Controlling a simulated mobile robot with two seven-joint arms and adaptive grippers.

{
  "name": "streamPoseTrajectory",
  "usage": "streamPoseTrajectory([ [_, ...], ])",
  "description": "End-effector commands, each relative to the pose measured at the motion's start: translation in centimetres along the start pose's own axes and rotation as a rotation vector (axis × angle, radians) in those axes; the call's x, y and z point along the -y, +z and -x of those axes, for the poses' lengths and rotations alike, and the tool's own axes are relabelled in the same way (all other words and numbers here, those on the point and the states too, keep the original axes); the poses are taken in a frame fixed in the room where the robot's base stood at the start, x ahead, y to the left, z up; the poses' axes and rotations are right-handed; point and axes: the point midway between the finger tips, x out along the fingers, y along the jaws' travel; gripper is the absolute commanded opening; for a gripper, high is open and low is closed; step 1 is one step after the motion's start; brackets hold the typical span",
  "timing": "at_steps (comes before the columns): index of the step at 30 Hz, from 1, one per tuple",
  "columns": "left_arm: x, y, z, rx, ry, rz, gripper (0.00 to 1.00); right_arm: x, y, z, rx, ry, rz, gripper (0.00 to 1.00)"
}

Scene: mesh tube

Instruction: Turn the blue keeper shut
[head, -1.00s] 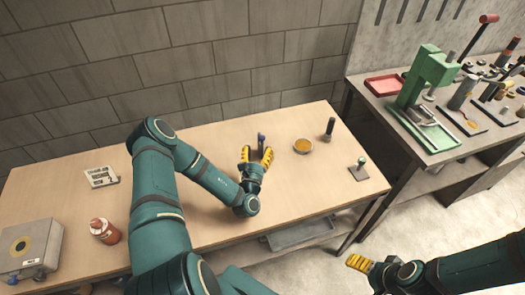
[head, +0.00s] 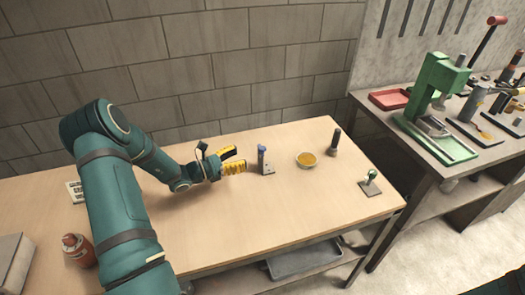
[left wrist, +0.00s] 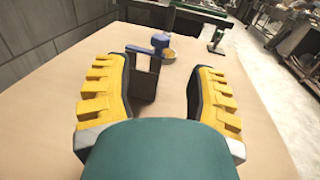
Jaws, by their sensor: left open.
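The blue keeper (head: 262,150) stands upright on a small grey bracket (head: 268,168) near the middle of the wooden table. In the left wrist view the blue keeper (left wrist: 160,42) shows a round top with an arm reaching left, beyond a dark plate (left wrist: 147,80). My left gripper (head: 238,160) is open and empty, just left of the keeper and apart from it. Its yellow fingers point toward the keeper; in the left wrist view the open gripper (left wrist: 160,90) has the dark plate between or beyond its fingers. My right gripper is out of view.
A round dish with amber contents (head: 306,159), a dark cylinder (head: 336,139) and a green-knobbed piece (head: 371,176) stand right of the keeper. A red bottle (head: 78,250) is at the front left. A second bench (head: 440,175) holds a green press (head: 435,95).

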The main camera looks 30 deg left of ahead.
Motion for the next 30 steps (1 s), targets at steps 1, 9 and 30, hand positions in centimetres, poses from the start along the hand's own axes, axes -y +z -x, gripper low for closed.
streamPoseTrajectory([
  [1,0.1,-0.1,-1.2,0.001,-0.004,0.000,0.56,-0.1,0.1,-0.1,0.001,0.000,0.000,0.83],
  [9,0.1,-0.1,-6.2,0.002,-0.003,0.000,0.56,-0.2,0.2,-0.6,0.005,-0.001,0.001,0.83],
  [30,0.1,0.0,-9.3,0.001,0.000,0.001,0.34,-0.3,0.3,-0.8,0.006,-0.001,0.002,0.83],
])
